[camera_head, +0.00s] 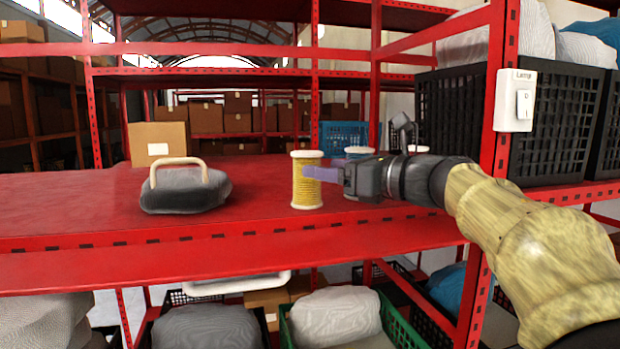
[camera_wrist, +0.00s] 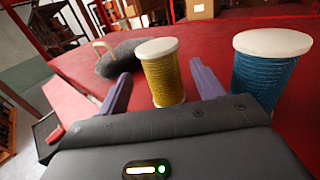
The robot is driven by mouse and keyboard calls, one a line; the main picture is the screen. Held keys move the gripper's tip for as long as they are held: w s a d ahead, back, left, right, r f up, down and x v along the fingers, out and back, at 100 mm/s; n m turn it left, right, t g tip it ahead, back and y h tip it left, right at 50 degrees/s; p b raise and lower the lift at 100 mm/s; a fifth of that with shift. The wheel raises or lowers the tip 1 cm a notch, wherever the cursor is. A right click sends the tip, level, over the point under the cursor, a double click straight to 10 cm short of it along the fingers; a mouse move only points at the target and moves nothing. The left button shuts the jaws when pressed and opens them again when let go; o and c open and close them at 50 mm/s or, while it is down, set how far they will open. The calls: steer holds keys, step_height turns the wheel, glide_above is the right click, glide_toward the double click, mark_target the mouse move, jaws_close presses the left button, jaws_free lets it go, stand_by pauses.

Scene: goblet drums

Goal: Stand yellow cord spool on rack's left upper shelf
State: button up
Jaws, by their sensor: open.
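The yellow cord spool (camera_head: 307,184) stands upright on the red rack shelf (camera_head: 250,217), with cream-white flanges at top and bottom. It also shows in the wrist view (camera_wrist: 161,76), between my two purple fingers. My gripper (camera_head: 322,173) reaches in from the right at about the spool's mid height. Its fingers (camera_wrist: 160,84) are open, one on each side of the spool, with gaps visible between them and the cord. In the head view a finger overlaps the spool's right side. Whether the fingers touch it cannot be told there.
A blue cord spool (camera_wrist: 268,72) stands right of the yellow one, close to my right finger. A dark grey object with a tan handle (camera_head: 186,188) lies to the left. A cardboard box (camera_head: 159,143) stands behind it. A red post with a light switch (camera_head: 515,100) stands at right.

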steer(key=b+v, duration=0.1)
steer(key=v, duration=0.4)
steer(key=shift+s+d+b, duration=0.1)
steer(key=shift+d+b, duration=0.05)
steer(key=shift+b, duration=0.15)
